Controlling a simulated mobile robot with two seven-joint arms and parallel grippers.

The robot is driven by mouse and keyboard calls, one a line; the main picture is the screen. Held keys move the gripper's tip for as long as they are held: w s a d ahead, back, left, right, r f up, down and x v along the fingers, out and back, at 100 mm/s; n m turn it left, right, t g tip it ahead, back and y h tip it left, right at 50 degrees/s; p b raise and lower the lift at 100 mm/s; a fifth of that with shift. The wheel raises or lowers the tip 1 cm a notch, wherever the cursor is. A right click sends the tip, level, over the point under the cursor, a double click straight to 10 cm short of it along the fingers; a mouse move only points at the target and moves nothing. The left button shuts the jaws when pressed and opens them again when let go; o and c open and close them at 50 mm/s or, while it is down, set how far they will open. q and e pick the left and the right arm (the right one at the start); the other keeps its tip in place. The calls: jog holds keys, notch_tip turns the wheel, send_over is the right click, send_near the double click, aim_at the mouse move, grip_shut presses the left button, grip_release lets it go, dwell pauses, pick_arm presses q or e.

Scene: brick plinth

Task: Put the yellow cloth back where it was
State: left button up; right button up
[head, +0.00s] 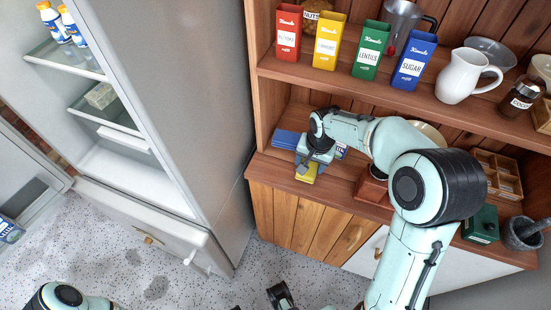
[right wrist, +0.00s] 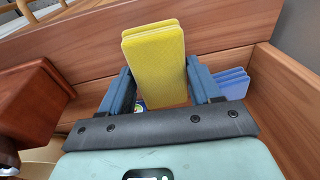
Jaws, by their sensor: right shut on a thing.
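The yellow cloth (head: 307,174), folded into a thick two-layer block, is held in my right gripper (head: 311,166) over the front part of the wooden counter. In the right wrist view the yellow cloth (right wrist: 155,65) stands between the two blue fingers of my right gripper (right wrist: 162,88), which are shut on it. I cannot tell whether its lower end touches the counter. A stack of folded blue cloths (head: 287,140) lies just behind and left of it; it also shows in the right wrist view (right wrist: 233,83). A dark part at the bottom edge may be my left gripper (head: 281,296); its fingers are unclear.
A shelf above holds red, yellow, green and blue tins (head: 413,62) and a white jug (head: 465,76). A brown wooden box (head: 371,188) stands right of the gripper. A mortar (head: 522,235) is at the counter's right end. The open fridge (head: 205,110) stands left.

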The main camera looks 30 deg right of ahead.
jog(key=w+a, duration=0.3)
jog(key=w, duration=0.1)
jog(key=w+a, duration=0.3)
jog(key=shift+w+a, duration=0.3)
jog(key=shift+w, duration=0.05)
jog(key=shift+f, duration=1.8)
jog(key=shift+f, duration=0.15)
jog(key=o, duration=1.1)
jog(key=r, duration=0.4)
jog(key=s+r+p, duration=0.1)
jog(key=r, duration=0.7)
jog(key=shift+s+r+p, duration=0.15)
jog(key=shift+s+p, duration=0.2)
jog(key=shift+s, duration=0.05)
